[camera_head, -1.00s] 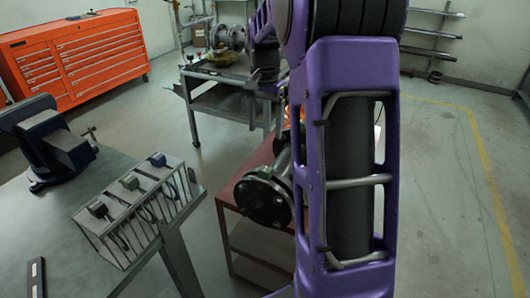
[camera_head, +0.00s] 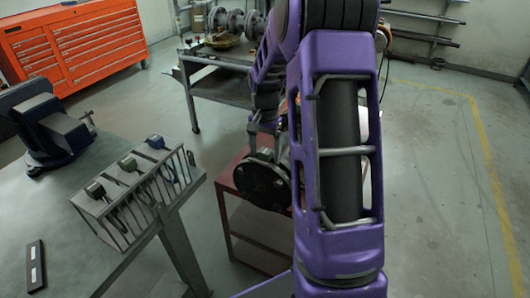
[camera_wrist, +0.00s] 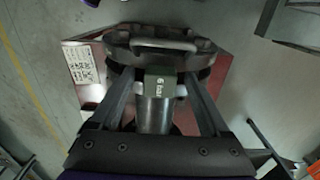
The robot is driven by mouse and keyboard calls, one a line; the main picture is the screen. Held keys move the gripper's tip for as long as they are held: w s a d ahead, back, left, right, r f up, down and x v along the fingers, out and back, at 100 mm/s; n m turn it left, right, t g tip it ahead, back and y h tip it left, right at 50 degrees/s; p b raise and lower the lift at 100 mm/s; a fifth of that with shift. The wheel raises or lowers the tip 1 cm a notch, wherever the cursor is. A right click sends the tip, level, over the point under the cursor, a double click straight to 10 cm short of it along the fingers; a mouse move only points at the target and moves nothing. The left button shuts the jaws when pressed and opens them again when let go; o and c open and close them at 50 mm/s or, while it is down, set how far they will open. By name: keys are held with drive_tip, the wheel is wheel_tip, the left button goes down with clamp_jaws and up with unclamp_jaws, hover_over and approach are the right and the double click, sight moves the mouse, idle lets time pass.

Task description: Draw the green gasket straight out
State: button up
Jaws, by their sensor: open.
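The green gasket shows in the wrist view as a tab (camera_wrist: 160,83) with white "6 bar" lettering, at the edge of the valve's dark flange. Its ring is hidden between the flanges. The gate valve (camera_head: 263,186) rests on a red cart, its dark round flange facing me in the head view. My gripper (camera_wrist: 160,76) is open, with one finger on each side of the green tab; I cannot tell whether either touches it. In the head view my gripper (camera_head: 266,142) is at the top of the valve, and the tab is hidden there.
A wire rack (camera_head: 135,190) with several tagged items stands on the left bench, near a blue vise (camera_head: 48,130). The red cart (camera_head: 240,215) is below the valve. A dark cart (camera_head: 215,95) stands behind. The floor on the right is clear.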

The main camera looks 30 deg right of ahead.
drive_tip(key=shift+c, duration=0.3)
clamp_jaws()
drive_tip(key=shift+r, duration=0.15)
wheel_tip(320, 180, up, 6)
drive_tip(key=p, duration=0.4)
wheel_tip(320, 180, up, 11)
drive_tip(key=shift+p, duration=0.4)
idle(0.7)
drive_tip(key=shift+r, duration=0.15)
